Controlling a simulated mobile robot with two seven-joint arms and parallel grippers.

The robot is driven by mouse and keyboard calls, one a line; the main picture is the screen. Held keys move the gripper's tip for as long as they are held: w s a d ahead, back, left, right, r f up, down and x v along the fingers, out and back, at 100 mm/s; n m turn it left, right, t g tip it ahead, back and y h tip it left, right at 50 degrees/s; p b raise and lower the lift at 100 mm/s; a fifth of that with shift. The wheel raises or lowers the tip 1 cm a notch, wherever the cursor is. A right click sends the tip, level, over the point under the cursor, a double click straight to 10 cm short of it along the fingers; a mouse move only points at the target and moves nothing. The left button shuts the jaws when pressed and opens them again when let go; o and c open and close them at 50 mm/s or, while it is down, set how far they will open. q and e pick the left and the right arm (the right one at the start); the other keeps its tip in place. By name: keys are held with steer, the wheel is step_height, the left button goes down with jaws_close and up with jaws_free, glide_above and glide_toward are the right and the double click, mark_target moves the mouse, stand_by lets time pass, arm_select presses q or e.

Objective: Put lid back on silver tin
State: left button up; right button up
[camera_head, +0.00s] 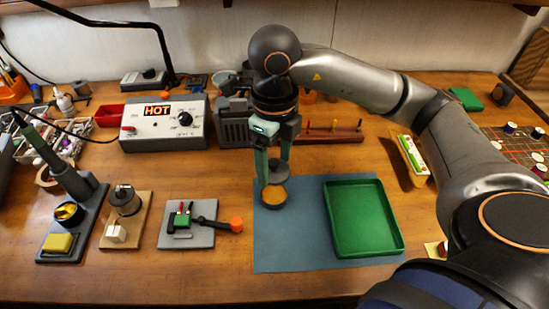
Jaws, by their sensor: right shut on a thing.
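The silver tin (273,198) is a small round open tin with amber-coloured contents, standing on the blue-grey mat near its left edge. My right gripper (274,172) points down just above and behind the tin in the picture. It is shut on a grey round lid (278,172). The lid shows between the fingertips, close to the tin's far rim; I cannot tell whether the two touch. My left gripper is not in view.
An empty green tray (398,250) lies on the right part of the mat (290,262). A soldering station (165,128) marked HOT stands at the back left. Left of the mat are a small tool board (172,240) and a soldering iron stand (88,228).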

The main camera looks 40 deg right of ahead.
steer(key=b, duration=0.4)
glide_above(275, 194)
steer(key=shift+f, duration=3.05)
steer(key=shift+f+b, duration=0.2)
steer(key=shift+b, duration=0.25)
steer(key=shift+f+b, duration=0.1)
steer(key=shift+b, duration=0.4)
